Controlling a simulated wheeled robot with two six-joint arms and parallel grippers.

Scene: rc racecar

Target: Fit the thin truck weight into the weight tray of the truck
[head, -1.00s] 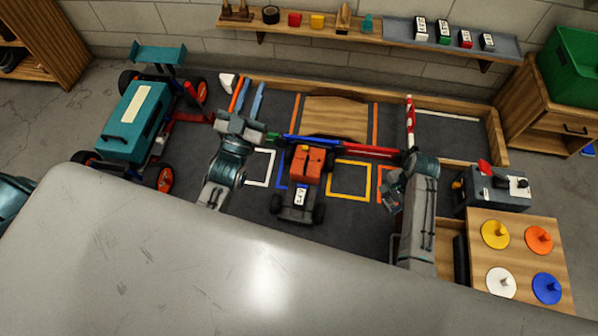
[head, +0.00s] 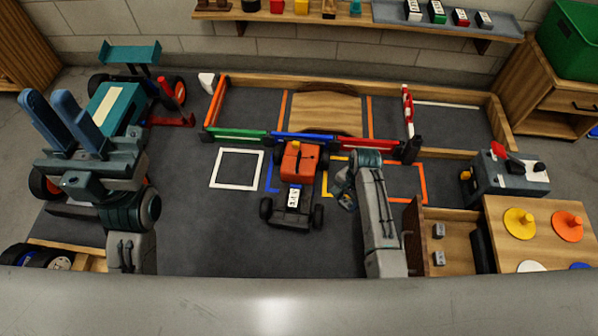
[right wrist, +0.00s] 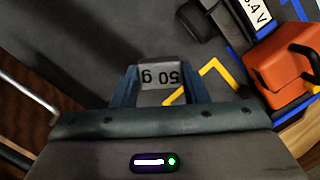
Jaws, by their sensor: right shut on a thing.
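In the head view the right gripper (head: 345,188) hangs just right of the truck and the weight is hard to make out. The truck (head: 297,185) has an orange body and a black bed with a white 8.4 V label. It also shows at the upper right of the right wrist view (right wrist: 283,62), apart from the weight. I cannot pick out its weight tray. My left gripper (head: 52,100) is open and empty at the far left.
An open wooden drawer (head: 455,250) holds two small grey weights (head: 439,231). A teal buggy (head: 115,110) stands behind my left gripper. Coloured bars (head: 305,139) and a wooden ramp (head: 326,112) lie beyond the truck. The dark floor left of the truck is clear.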

